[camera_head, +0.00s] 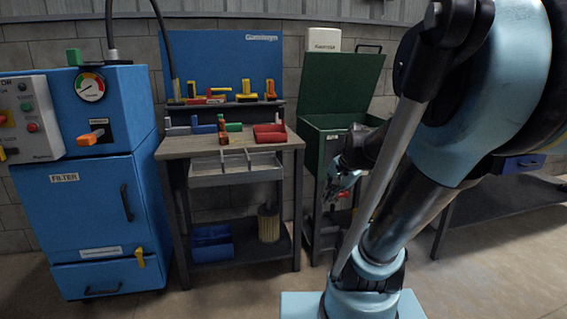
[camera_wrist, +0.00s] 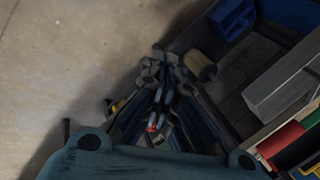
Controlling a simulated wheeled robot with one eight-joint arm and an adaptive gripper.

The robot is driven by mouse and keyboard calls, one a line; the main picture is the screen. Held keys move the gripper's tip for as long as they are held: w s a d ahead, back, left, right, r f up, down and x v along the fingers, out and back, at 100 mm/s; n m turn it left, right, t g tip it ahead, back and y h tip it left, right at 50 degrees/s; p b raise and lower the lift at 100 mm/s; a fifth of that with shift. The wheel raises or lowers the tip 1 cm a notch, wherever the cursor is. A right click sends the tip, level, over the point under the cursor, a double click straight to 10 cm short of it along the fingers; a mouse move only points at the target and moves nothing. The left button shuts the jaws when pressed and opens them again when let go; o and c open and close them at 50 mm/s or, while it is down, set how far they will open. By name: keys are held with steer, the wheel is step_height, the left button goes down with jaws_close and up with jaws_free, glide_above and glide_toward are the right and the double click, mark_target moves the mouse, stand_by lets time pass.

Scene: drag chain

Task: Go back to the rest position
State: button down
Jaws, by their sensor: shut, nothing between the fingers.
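My gripper (camera_head: 340,188) shows in the head view in front of the green cabinet (camera_head: 342,85), to the right of the workbench (camera_head: 174,148). It points down and to the left, and my arm partly covers it. In the wrist view my gripper (camera_wrist: 160,92) is at the middle, with its fingers together and nothing held between them. The small parts below the fingers in that view are dark and hard to make out.
The workbench carries red, blue and yellow parts, with a grey tray (camera_head: 236,176) under its top and a blue bin (camera_head: 211,252) on its lower shelf. A blue filter cabinet (camera_head: 84,215) stands at left. Bare floor (camera_wrist: 60,70) shows at left in the wrist view.

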steer(key=s+d+f+n+g+h, duration=0.1)
steer(key=s+f+n, duration=0.1)
steer(key=s+n, duration=0.2)
steer(key=s+d+f+n+h, duration=0.2)
steer(key=s+f+n, duration=0.1)
steer(key=s, duration=0.5)
steer(key=shift+s+d+f+n+g, duration=0.15)
steer(key=shift+s+d+n+g, duration=0.2)
steer(key=shift+n, duration=0.45)
steer(key=shift+a, duration=0.1)
steer(key=shift+w+f, duration=0.2)
steer(key=shift+w, duration=0.25)
steer(key=shift+s, duration=0.1)
stand_by(2.8)
